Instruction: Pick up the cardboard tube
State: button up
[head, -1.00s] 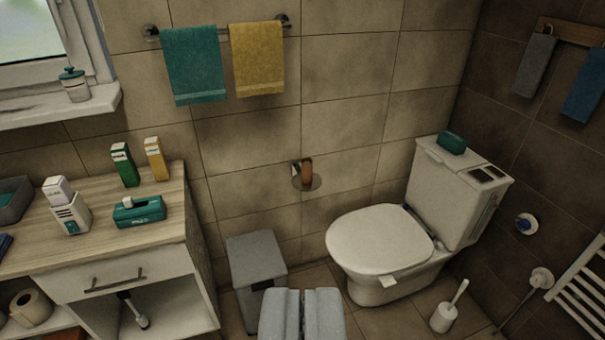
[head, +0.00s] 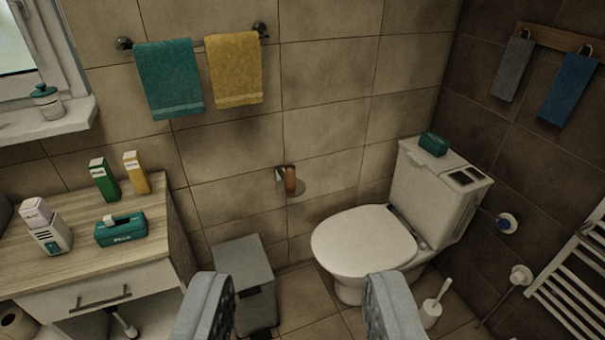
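The brown cardboard tube (head: 290,180) sits on the wall-mounted paper holder (head: 279,175), left of the toilet, at about the middle of the head view. My gripper (head: 296,285) shows at the bottom of the view with its two grey fingers spread wide apart. It is open and empty. In the picture the tube lies above the gap between the fingers, and the gripper is apart from it.
The toilet (head: 365,242) stands to the right of the holder, with a toilet brush (head: 431,305) beside it. A grey bin (head: 243,268) is below left. A wooden-topped cabinet (head: 75,238) with boxes is at the left. Towels (head: 168,80) hang above.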

aim_at(290, 176)
jog(key=z, duration=0.1)
jog(key=i, duration=0.9)
jog(key=u, duration=0.6)
jog(key=i, duration=0.55)
jog(key=u, duration=0.45)
